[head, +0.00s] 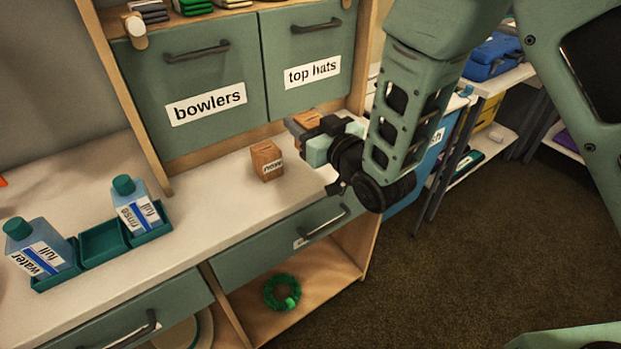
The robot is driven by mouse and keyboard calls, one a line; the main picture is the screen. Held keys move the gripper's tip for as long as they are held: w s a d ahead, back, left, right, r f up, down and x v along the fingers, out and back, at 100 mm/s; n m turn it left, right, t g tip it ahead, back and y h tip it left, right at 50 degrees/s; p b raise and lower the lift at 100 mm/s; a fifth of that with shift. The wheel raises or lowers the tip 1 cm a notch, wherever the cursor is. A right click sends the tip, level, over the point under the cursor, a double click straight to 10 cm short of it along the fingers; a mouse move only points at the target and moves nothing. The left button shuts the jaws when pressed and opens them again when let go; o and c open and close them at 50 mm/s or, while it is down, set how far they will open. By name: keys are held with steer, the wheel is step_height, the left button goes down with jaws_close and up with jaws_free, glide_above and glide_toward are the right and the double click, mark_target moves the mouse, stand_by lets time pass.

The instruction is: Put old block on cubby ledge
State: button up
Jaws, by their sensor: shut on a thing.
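My gripper (300,126) is over the right part of the white counter, in front of the "top hats" door. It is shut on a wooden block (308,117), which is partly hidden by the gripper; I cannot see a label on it. A second wooden block (266,158) stands on the counter to the left of and nearer than my gripper. It has a small white label that seems to read "new", turned over. I cannot tell for sure which surface is the cubby ledge; a wooden ledge (228,136) runs below the cabinet doors.
The green doors "bowlers" (194,73) and "top hats" (309,58) stand behind the counter (205,213). A green tray (103,240) holds the "rinse" bottle (134,203) and "water" bottle (38,246) at left. A green coil (282,292) lies in the shelf below. Mid-counter is clear.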

step_height(320, 180, down, 9)
steer(key=shift+f, duration=0.1)
stand_by(0.4)
steer(key=shift+f, duration=0.15)
steer(key=o, duration=1)
